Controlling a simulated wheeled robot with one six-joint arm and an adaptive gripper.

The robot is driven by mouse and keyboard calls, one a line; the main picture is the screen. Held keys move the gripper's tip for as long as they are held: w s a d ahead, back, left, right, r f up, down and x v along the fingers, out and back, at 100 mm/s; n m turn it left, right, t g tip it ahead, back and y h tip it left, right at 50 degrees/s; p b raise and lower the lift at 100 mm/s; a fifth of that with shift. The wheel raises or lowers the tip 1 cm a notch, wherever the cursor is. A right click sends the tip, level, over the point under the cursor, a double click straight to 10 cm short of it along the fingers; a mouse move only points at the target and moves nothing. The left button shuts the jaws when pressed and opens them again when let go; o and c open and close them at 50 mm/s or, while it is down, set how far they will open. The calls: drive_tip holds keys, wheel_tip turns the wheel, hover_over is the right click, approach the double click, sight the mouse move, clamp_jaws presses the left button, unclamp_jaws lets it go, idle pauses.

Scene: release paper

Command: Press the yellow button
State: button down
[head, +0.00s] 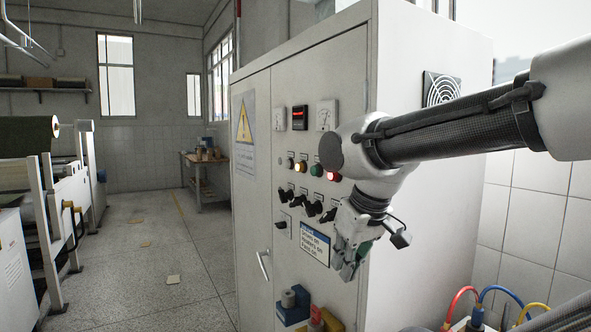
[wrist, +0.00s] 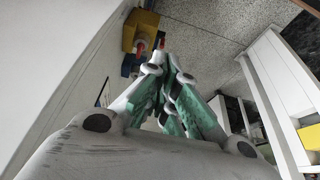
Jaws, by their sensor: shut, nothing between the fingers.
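The yellow button (head: 301,166) sits in a row on the front of a grey electrical cabinet (head: 252,225), left of a green button (head: 317,170). A lit red button (head: 333,176) is at the right end of the row, close to my wrist. My gripper (head: 347,270) hangs in front of the cabinet's right part, pointing down, lower than the button row and to its right. Its fingers are shut and empty. In the wrist view my gripper (wrist: 172,62) also shows with its fingertips together. The buttons do not show in the wrist view.
Black rotary switches (head: 312,208) stick out below the buttons, with a blue label (head: 315,244) under them. Meters and a red display (head: 299,117) are above. Coloured items (head: 294,300) stand low at the cabinet's front. The floor to the left is mostly clear.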

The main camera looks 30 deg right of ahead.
sight(300, 167)
drive_tip(key=w+a+r+n+g+h, duration=0.15)
drive_tip(key=w+n+h, duration=0.35)
drive_tip(key=w, duration=1.3)
drive_tip(key=w+a+r+t+h, duration=0.1)
drive_tip(key=w+r+t+h, duration=0.1)
drive_tip(key=w+r, duration=0.4)
drive_tip(key=w+a+r+t+h, duration=0.2)
drive_tip(key=w+r, duration=0.4)
drive_tip(key=w, duration=0.3)
drive_tip(key=shift+a+r+m+t+h, duration=0.25)
drive_tip(key=shift+r+m+t+h, duration=0.2)
drive_tip(key=shift+t, duration=0.4)
drive_tip(key=shift+d, duration=0.1)
drive_tip(key=d, duration=0.8)
drive_tip(key=shift+d, duration=0.35)
drive_tip(key=shift+d+f, duration=0.1)
